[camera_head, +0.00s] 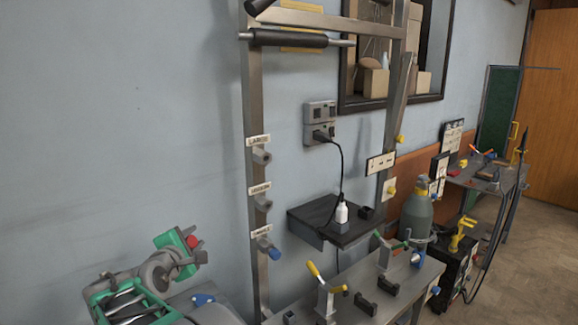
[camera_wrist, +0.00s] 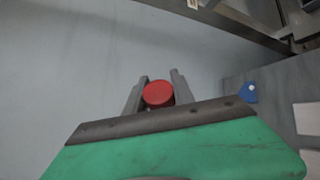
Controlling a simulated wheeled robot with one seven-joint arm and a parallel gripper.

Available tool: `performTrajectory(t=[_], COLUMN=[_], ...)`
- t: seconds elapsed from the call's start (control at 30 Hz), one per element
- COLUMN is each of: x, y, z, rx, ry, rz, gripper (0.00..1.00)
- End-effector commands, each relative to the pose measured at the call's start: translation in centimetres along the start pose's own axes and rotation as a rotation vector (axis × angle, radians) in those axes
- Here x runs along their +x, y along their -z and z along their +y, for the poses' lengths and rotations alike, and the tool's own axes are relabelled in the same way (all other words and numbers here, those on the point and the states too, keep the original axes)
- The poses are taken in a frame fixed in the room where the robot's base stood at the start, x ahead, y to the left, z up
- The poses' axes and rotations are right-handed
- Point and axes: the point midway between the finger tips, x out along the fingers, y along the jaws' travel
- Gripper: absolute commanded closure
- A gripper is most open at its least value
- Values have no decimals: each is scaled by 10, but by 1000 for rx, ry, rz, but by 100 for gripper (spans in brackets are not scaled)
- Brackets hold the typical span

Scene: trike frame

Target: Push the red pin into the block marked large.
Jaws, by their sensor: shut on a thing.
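The red pin (camera_head: 192,242) is between the fingers of my gripper (camera_head: 195,246), left of the frame post in the head view. In the wrist view the round end of the red pin (camera_wrist: 158,94) shows between the two grey fingers of my gripper (camera_wrist: 159,84); its far end is hidden. The grey block marked large (camera_head: 262,157) is the top one of three on the left post, under its label (camera_head: 258,140). The gripper is apart from this block, lower and to its left. The block does not show clearly in the wrist view.
The medium block (camera_head: 263,204) sits below the large one. The lowest block has a blue pin (camera_head: 270,250). A bench with toggle clamps (camera_head: 385,295) and a dark shelf (camera_head: 325,222) stand to the right. Another blue piece (camera_head: 203,299) lies low. The wall left of the post is clear.

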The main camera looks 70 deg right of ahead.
Motion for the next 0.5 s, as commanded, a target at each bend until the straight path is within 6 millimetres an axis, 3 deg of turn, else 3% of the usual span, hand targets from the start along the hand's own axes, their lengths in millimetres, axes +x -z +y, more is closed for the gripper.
performTrajectory(t=[0.03,0.2,0.3,0.4,0.5], x=[11,35,38,37,33], y=[-37,-150,-218,-274,-312], z=[9,25,31,35,36], rx=[77,313,419,493,537], ry=[-1,-27,-47,-65,-77], rz=[-55,-226,-325,-404,-458], gripper=[100,100,100,100,100])
